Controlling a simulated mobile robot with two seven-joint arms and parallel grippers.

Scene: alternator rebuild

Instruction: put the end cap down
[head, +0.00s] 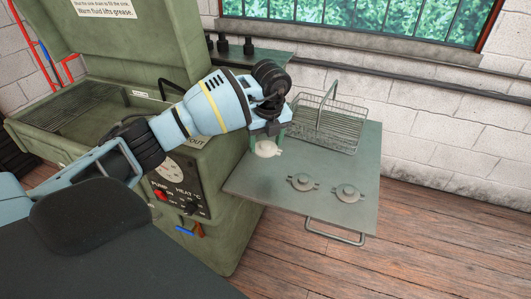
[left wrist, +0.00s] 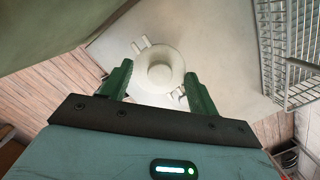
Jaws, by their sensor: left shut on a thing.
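My left gripper (head: 268,138) points down over the left part of the grey side table (head: 262,187). It is shut on a pale round end cap (head: 267,149). In the left wrist view the end cap (left wrist: 160,72) sits between the two green fingers (left wrist: 158,92), with its round hub facing the camera and small lugs at its rim. I cannot tell whether the cap touches the table or hangs just above it. My right gripper is not in view.
A wire basket (head: 330,128) with an upright handle stands at the table's back. The green washer cabinet (head: 190,185), with its dial panel, is close on the left. Bare table lies in front of and right of the two caps. A rail (head: 335,234) runs below the front edge.

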